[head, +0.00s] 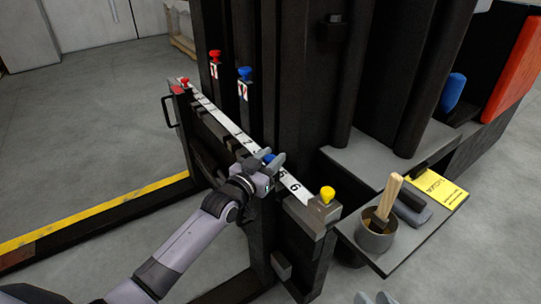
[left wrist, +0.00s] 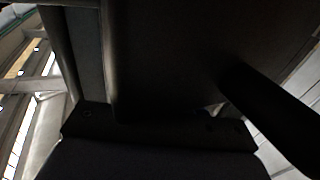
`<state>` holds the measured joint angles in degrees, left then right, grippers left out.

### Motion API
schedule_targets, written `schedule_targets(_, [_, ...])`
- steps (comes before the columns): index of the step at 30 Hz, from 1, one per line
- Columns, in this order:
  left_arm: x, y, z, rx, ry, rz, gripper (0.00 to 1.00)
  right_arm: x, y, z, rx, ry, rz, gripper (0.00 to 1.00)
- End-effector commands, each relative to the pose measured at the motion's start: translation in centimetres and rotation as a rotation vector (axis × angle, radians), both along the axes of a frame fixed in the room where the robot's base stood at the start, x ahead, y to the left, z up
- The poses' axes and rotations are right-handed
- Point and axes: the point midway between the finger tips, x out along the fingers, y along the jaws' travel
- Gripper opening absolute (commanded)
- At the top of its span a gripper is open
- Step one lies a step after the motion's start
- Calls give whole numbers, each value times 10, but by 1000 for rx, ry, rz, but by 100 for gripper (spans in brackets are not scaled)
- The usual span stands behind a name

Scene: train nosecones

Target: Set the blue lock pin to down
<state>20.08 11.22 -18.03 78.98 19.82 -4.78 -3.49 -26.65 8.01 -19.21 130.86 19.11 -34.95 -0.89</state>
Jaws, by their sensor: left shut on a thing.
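My left gripper (head: 265,164) is at the numbered white strip along the top of the black rail, shut on a small blue knob (head: 269,157), mostly hidden between the fingers. Another blue knob (head: 245,73) stands upright on a post with a red-and-white label, behind the rail. I cannot tell from the picture which blue knob is the lock pin. In the left wrist view only dark surfaces show; no knob is clear there. My right gripper (head: 375,298) shows only its fingertips at the bottom edge; they are apart, with nothing seen between them.
Red knobs stand on a rear post (head: 215,56) and at the rail's far end (head: 182,82). A yellow knob (head: 327,194) tops the near end.

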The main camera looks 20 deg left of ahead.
Motion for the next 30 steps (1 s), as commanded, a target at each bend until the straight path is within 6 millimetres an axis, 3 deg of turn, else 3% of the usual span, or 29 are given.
schedule_targets(4, [-1,0,-3,3,11,0,0,0,0,0,-1,0,-1,38])
schedule_targets(5, [-1,0,-4,3,11,0,41,0,0,1,-1,0,-1,38])
schedule_targets(6, [-1,0,-4,3,12,0,54,0,0,0,-2,1,-1,38])
schedule_targets(7, [-1,0,-4,3,11,0,56,0,-1,0,-3,0,-1,38])
schedule_targets(19, [-7,2,-1,2,9,0,56,-1,-4,-1,-19,8,-10,38])
schedule_targets(30, [-53,15,-1,3,11,0,56,-4,-21,2,-119,6,-41,38])
